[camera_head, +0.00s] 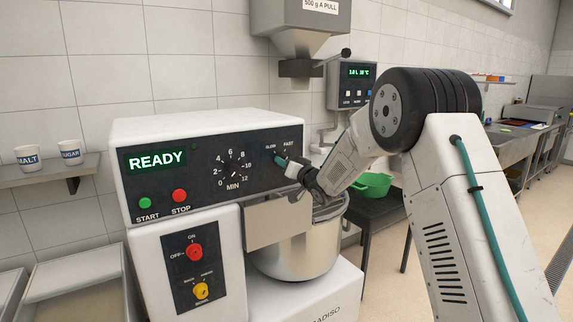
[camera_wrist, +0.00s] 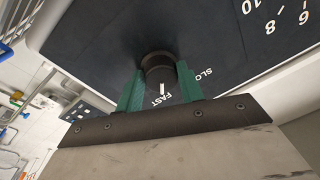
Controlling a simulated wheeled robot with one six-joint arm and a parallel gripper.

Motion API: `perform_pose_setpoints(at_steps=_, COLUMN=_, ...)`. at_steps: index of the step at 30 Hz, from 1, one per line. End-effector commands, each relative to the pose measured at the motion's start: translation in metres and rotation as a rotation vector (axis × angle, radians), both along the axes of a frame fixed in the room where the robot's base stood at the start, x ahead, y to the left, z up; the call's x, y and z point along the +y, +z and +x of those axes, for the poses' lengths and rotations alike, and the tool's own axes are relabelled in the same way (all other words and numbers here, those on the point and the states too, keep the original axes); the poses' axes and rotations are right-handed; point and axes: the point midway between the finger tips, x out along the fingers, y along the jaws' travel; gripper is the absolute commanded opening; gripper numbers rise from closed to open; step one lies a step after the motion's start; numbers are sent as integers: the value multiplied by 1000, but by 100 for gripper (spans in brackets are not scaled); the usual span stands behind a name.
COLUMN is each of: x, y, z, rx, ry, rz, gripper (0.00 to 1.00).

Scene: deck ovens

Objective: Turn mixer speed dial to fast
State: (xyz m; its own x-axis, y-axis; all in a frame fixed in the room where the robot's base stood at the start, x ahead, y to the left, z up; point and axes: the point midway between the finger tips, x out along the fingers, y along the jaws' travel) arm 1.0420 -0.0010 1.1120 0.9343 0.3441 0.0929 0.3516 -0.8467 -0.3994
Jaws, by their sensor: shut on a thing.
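The mixer's speed dial is a dark round knob (camera_wrist: 158,66) on the black control panel, with the words SLOW and FAST beside it. My gripper (camera_wrist: 160,85) is shut on it, with one green finger on each side. In the wrist view a white mark at the knob points toward the word FAST; SLOW lies to its right. In the head view my gripper (camera_head: 283,161) is at the right of the mixer panel (camera_head: 215,168), just below SLOW and FAST, and hides the dial there.
The mixer display (camera_head: 156,161) reads READY. The timer dial (camera_head: 233,170) is left of my gripper, with the green start (camera_head: 145,203) and red stop (camera_head: 180,196) buttons further left. The steel bowl (camera_head: 295,255) is below. A water meter (camera_head: 352,85) hangs behind.

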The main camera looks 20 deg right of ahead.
Motion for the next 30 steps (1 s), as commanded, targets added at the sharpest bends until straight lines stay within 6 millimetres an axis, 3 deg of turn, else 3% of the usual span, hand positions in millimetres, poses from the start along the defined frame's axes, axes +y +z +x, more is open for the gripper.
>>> perform_pose_setpoints(at_steps=18, x=2, y=8, z=2, rx=-2, ry=2, rz=42, gripper=15)
perform_pose_setpoints(at_steps=19, x=2, y=8, z=2, rx=-2, ry=2, rz=42, gripper=43)
perform_pose_setpoints(at_steps=21, x=2, y=8, z=2, rx=-2, ry=2, rz=42, gripper=59)
perform_pose_setpoints(at_steps=30, x=0, y=5, z=0, rx=4, ry=-1, rz=40, gripper=59)
